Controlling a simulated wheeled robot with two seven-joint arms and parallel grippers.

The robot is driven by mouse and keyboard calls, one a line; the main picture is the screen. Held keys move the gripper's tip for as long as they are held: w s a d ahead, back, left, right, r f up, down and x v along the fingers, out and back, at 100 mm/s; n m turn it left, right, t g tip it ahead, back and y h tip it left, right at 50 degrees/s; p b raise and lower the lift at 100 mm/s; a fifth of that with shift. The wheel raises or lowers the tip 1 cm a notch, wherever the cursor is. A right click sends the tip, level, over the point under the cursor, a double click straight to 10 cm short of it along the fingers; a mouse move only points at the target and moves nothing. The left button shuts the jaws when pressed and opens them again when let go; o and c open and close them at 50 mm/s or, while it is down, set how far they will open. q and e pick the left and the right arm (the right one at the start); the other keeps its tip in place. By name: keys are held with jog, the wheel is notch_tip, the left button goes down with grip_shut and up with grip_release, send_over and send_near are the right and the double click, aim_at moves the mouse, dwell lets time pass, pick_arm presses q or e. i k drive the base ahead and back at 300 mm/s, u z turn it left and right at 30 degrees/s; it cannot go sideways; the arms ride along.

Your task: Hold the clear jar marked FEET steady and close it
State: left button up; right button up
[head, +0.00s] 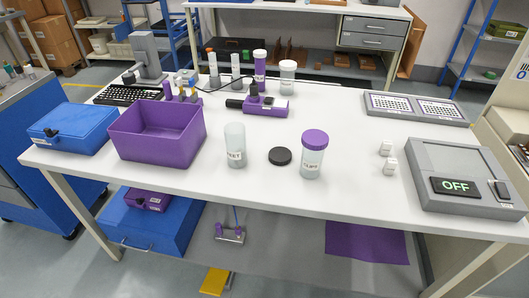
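The clear jar (235,145) marked FEET stands upright on the white table, left of centre, with no lid on it. Its label looks partly legible. A round black lid (280,156) lies flat on the table just right of it, apart from it. A second clear jar (312,160) with a purple lid on top stands right of the black lid; its label is too small to read surely. Neither of my grippers shows in the head view.
A purple bin (157,145) and a blue case (72,128) stand at the left. Several tubes and jars, including a white-lidded jar (287,76), stand at the back. Two small white pieces and a grey box (463,172) reading OFF are at the right. The front middle is clear.

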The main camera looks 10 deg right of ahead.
aim_at(235, 132)
jog(key=k, duration=0.65)
jog(key=u, duration=0.55)
jog(key=i, duration=0.45)
jog(key=u, duration=0.7)
jog(key=i, duration=0.8)
jog(key=z, duration=0.85)
jog(key=i, duration=0.45)
jog(key=z, duration=0.9)
